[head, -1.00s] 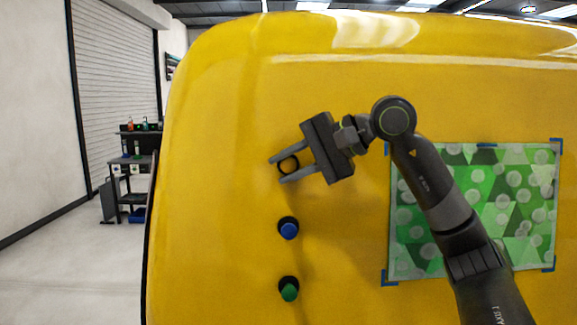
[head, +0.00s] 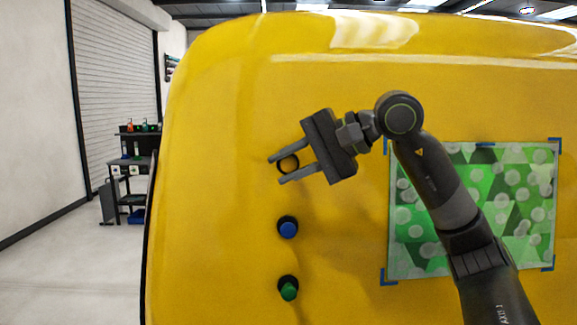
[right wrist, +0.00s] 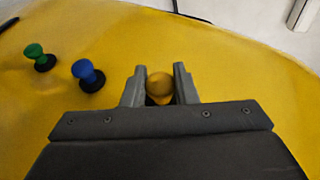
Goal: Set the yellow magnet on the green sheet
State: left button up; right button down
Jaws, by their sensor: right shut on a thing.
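The yellow magnet (head: 288,164) is on the yellow van panel, its dark base showing as a ring against the paint. My right gripper (head: 275,170) has its two fingers around it, shut on the knob. In the right wrist view, the yellow magnet (right wrist: 160,86) sits between the fingertips (right wrist: 158,72). The green sheet (head: 514,215), patterned with triangles and pale circles, is taped flat to the panel at the right. My right forearm hides part of its left side. My left gripper is not in view.
A blue magnet (head: 288,228) and a green magnet (head: 288,288) stand below the yellow one on the panel. They also show at the left in the right wrist view. A shelf cart (head: 133,175) stands far left.

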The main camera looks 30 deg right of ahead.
aim_at(290, 167)
jog(key=shift+s+a+r+b, duration=0.15)
jog(key=shift+s+a, duration=0.35)
jog(key=shift+s, duration=0.35)
jog(key=shift+s+a+r+b, duration=0.1)
jog(key=shift+s+a+r, duration=0.1)
jog(key=shift+s+a, duration=0.5)
jog(key=shift+s+a+r+b, duration=0.15)
jog(key=shift+s+a, duration=0.2)
jog(key=shift+s, duration=0.65)
